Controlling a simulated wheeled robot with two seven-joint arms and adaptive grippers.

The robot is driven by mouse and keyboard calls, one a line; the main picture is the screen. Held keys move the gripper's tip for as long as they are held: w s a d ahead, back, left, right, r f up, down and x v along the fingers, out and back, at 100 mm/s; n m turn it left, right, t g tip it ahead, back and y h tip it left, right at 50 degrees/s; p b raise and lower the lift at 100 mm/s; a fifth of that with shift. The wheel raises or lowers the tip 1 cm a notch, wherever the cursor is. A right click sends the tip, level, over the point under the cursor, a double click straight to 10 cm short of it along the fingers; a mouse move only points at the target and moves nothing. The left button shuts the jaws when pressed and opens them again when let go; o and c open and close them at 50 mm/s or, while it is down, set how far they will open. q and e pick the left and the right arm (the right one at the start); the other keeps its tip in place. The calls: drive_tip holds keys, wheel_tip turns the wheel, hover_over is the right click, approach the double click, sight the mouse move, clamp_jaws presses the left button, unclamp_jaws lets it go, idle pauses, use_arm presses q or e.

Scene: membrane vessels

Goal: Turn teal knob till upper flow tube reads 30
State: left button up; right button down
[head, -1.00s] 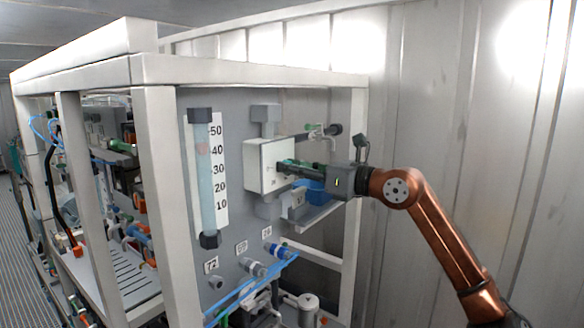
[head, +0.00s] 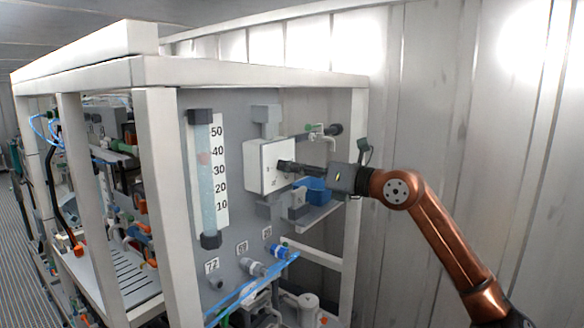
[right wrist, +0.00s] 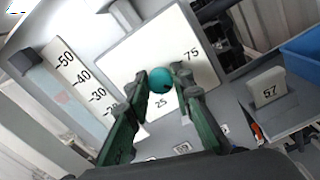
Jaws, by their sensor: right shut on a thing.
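The teal knob (right wrist: 160,80) sits on the white face of a valve box (right wrist: 150,50), which has 25 and 75 printed on it. My right gripper (right wrist: 163,84) is shut on the knob, with its green-sided fingers on either side. In the head view the right gripper (head: 284,167) reaches the box from the right and hides the knob. The flow tube (head: 207,205) stands upright on the grey panel, left of the box, beside a scale from 10 to 50. Its faint reddish float (head: 203,158) is between 30 and 40, nearer 40. My left gripper is not in view.
A blue bin (head: 316,190) is on a shelf below and right of the box. A white frame post (head: 353,215) stands behind the right gripper. Blue fittings (head: 277,251) and tubing lie below. Free room is to the right, before the wall.

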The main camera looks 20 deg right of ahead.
drive_tip(key=shift+m, duration=1.8)
drive_tip(key=c, duration=1.7)
unclamp_jaws()
drive_tip(key=shift+d, duration=0.1)
drive_tip(key=v, duration=1.2)
